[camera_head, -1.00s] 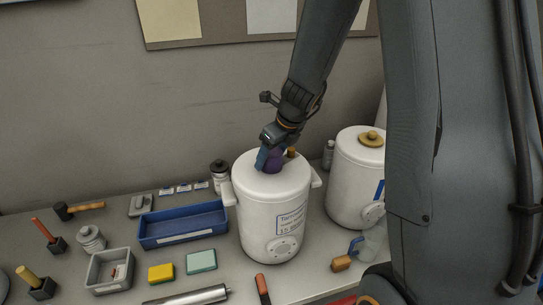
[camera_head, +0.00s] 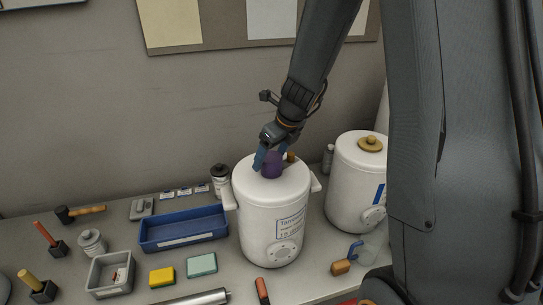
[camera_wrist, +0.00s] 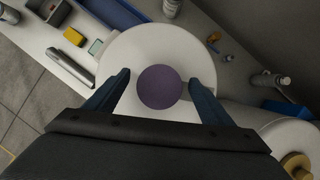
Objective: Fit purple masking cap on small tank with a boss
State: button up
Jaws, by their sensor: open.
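The small tank (camera_head: 270,215) is white, with a label and a round plate on its front, and stands on the bench. The purple masking cap (camera_head: 272,164) sits upright on the tank's top; in the wrist view its round purple face (camera_wrist: 159,87) lies near the middle of the white lid (camera_wrist: 160,45). The boss is not visible, and the cap hides what is under it. My gripper (camera_head: 265,158) is open over the tank top. In the wrist view its blue fingers stand on both sides of the cap, with a gap on each side.
A second white tank (camera_head: 351,180) with a brass-coloured top fitting (camera_head: 370,143) stands to the right.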

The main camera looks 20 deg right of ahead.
jog(key=shift+o, duration=0.7)
jog(key=shift+b+v, duration=0.55)
jog(key=shift+v, duration=3.35)
jog(key=shift+s+f+n, duration=0.1)
jog(key=shift+s+n, duration=0.1)
jog(key=shift+n, duration=0.2)
jog(key=s+a+f+n+g+h, duration=0.1)
jog(key=s+f+n, duration=0.1)
jog(key=s+n, duration=0.9)
jog(key=s+f+n+h, duration=0.15)
jog(key=s+n, duration=0.25)
jog(key=n, duration=1.3)
notch_tip(320, 180, down, 13)
jog(key=n+g+b, duration=0.1)
jog(key=b, duration=0.9)
jog(key=shift+a+r+g, duration=0.2)
jog(key=shift+g, duration=0.1)
